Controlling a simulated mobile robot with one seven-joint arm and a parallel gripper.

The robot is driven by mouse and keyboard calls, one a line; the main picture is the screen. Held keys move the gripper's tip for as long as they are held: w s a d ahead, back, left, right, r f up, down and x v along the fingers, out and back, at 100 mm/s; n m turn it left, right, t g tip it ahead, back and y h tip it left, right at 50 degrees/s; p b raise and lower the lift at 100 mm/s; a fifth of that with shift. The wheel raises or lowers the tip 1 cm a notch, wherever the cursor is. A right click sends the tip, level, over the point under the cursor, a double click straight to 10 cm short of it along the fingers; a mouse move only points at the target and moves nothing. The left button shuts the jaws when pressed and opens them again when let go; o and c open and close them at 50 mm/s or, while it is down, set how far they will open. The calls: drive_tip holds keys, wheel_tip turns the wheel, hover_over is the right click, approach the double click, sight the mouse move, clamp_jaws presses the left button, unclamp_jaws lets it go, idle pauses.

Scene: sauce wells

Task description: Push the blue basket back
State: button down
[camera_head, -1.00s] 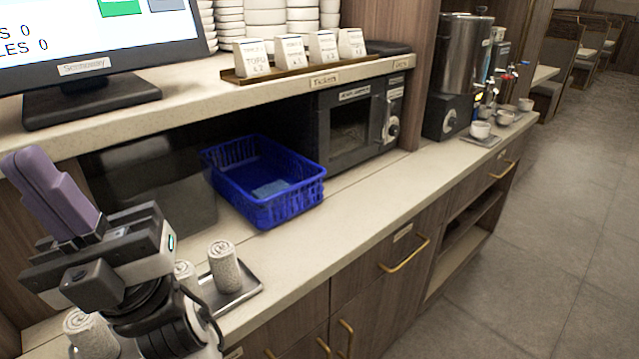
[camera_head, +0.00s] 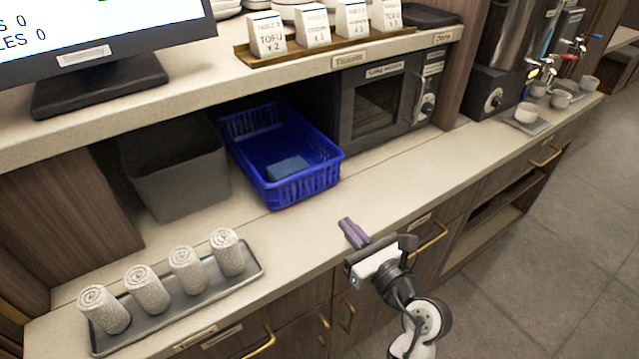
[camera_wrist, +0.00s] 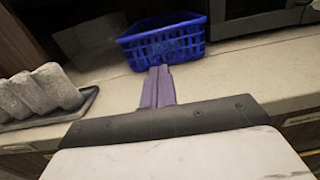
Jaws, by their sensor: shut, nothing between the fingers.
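The blue basket (camera_head: 304,189) sits on the counter under the shelf, its front end sticking out past the shelf edge. A small blue item (camera_head: 288,168) lies inside it. My gripper (camera_head: 346,226) is in front of the basket and to its right, over the counter's front edge. Its purple fingers are together with nothing between them. In the wrist view the fingers (camera_wrist: 158,72) point at the front of the basket (camera_wrist: 165,45). In that view their tips appear just below the basket's lower edge; I cannot tell whether they touch, but the head view shows a gap.
A dark grey bin (camera_head: 180,172) stands left of the basket and a dark microwave (camera_head: 385,108) to its right. A tray (camera_head: 255,274) of rolled towels (camera_head: 186,270) lies at front left. The counter before the basket is clear.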

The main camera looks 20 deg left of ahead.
drive_tip(key=p, duration=0.5)
approach(309, 180)
drive_tip(key=x, duration=0.5)
drive_tip(key=shift+a+r, duration=0.2)
drive_tip(key=shift+r, duration=0.05)
drive_tip(key=shift+x, duration=0.8)
drive_tip(key=shift+f, duration=0.15)
